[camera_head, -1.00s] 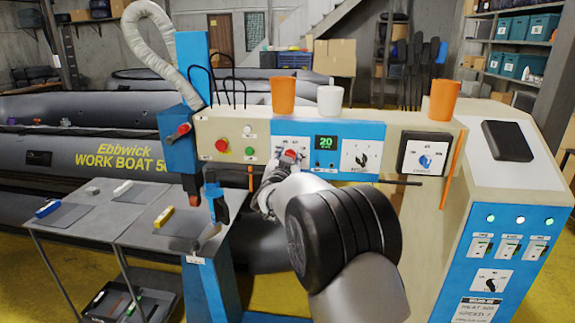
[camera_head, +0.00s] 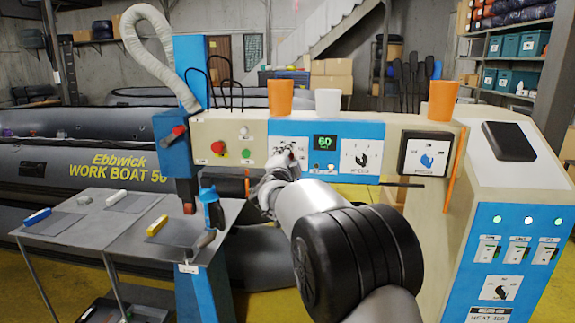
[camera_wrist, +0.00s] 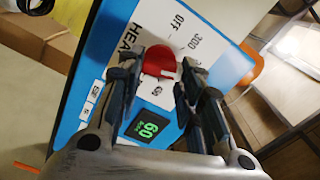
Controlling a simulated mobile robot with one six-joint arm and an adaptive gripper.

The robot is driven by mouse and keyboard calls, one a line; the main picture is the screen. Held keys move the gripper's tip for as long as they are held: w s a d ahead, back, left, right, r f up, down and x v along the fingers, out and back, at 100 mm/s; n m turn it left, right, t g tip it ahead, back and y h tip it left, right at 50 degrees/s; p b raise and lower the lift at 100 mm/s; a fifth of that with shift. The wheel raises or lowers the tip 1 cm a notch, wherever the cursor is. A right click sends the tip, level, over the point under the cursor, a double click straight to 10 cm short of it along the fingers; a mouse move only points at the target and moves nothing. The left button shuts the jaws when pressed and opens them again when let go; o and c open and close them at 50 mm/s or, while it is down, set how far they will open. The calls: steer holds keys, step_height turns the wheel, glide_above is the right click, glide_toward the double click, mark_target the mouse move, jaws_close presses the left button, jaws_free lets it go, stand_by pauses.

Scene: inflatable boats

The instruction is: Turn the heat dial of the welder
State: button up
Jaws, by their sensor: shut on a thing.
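The welder (camera_head: 228,126) is a long beige and blue machine arm with dials and buttons. Its heat dial (camera_wrist: 160,58) is a red knob on a white plate marked HEAT, OFF and 300 in the wrist view. My gripper (camera_wrist: 163,74) is shut on the heat dial, one finger on each side, hiding part of the scale. In the head view my gripper (camera_head: 284,160) covers the dial at the left of the blue panel. The green display (camera_head: 324,142) beside it reads 60, and it shows in the wrist view too (camera_wrist: 150,129).
Orange cups (camera_head: 280,96) (camera_head: 442,100) and a white cup (camera_head: 327,102) stand on the welder's top. A red button (camera_head: 217,147) and green button (camera_head: 247,153) are to the left. A grey table (camera_head: 100,222) stands left.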

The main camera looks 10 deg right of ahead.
steer(key=shift+d+f+m, duration=0.1)
steer(key=shift+f+m, duration=0.05)
steer(key=shift+m, duration=1.75)
steer(key=shift+f+m, duration=0.1)
steer(key=shift+m, duration=1.8)
steer(key=o, duration=1.1)
steer(key=shift+c, duration=0.2)
steer(key=shift+s, duration=0.1)
steer(key=v, duration=1.2)
